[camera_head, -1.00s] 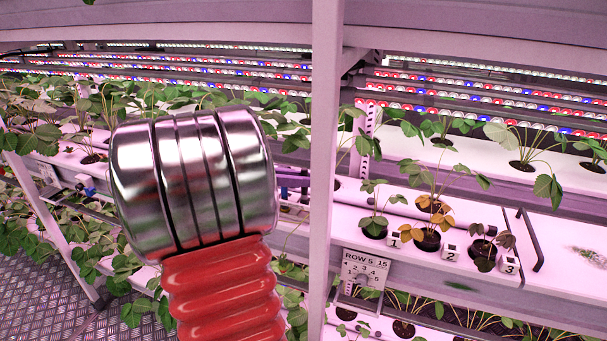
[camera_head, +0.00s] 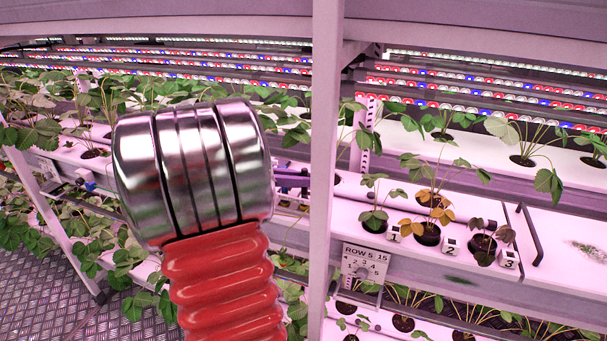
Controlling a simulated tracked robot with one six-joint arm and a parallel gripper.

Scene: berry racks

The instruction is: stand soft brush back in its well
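I cannot make out the soft brush or its well in this view. My gripper is not in view. A large silver and red ribbed part, which looks like my own arm, fills the left-centre and hides the shelf behind it. Some small dark purple bars (camera_head: 291,179) show just right of it, partly covered; I cannot tell what they are.
A grey upright post (camera_head: 324,170) stands in the centre. To its right, a white shelf holds potted plants (camera_head: 428,234), number cubes (camera_head: 451,247), a black handle (camera_head: 530,235) and a greenish patch (camera_head: 586,250). A row sign (camera_head: 365,264) hangs below. Leafy racks stand left.

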